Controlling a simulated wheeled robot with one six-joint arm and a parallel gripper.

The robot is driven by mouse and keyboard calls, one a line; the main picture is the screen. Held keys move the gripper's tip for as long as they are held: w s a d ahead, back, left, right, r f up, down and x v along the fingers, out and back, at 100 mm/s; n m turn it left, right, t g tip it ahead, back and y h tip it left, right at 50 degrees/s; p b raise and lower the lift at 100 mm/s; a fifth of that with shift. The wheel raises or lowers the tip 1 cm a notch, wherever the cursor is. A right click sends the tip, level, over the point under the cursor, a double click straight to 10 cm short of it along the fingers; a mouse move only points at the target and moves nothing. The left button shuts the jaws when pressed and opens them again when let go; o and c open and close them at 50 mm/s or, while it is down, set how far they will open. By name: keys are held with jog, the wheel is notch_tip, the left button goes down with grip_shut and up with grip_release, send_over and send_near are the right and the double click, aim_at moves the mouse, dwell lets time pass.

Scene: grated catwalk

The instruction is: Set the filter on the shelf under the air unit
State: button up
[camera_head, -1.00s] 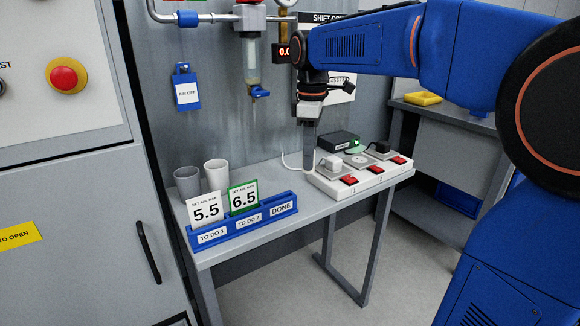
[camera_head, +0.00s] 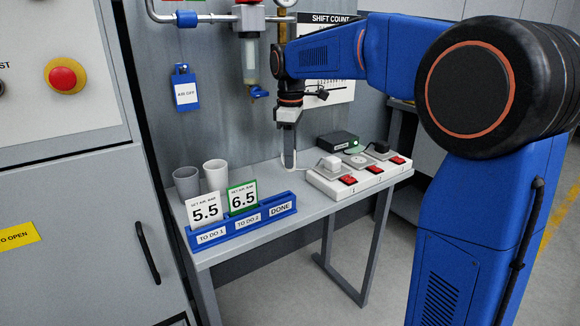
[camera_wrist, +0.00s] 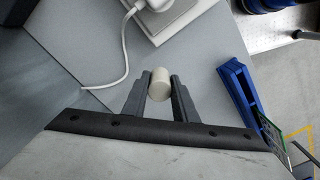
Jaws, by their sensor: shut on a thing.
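The filter, a small cream cylinder (camera_wrist: 160,84), is between the two dark fingers of my gripper (camera_wrist: 157,92) in the wrist view. The fingers are shut on it. In the head view my gripper (camera_head: 289,160) points down over the back of the grey shelf (camera_head: 315,212); the filter is too small to make out there. I cannot tell how high it is above the shelf. The air unit (camera_head: 250,20), with a clear bowl (camera_head: 250,58) and a blue drain tap, hangs on the wall above the shelf, left of my gripper.
A white power strip (camera_head: 358,178) with red switches and plugs is right of my gripper; its white cable (camera_wrist: 112,72) runs close by. A blue card rack (camera_head: 243,222) holds two cards at the front left. Two cups (camera_head: 215,174) stand behind it. Bare shelf lies between cups and gripper.

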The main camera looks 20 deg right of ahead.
notch_tip(320, 180, down, 3)
jog(key=shift+w+f, duration=0.2)
jog(key=shift+f, duration=0.2)
jog(key=shift+f, duration=0.15)
jog(key=o, duration=1)
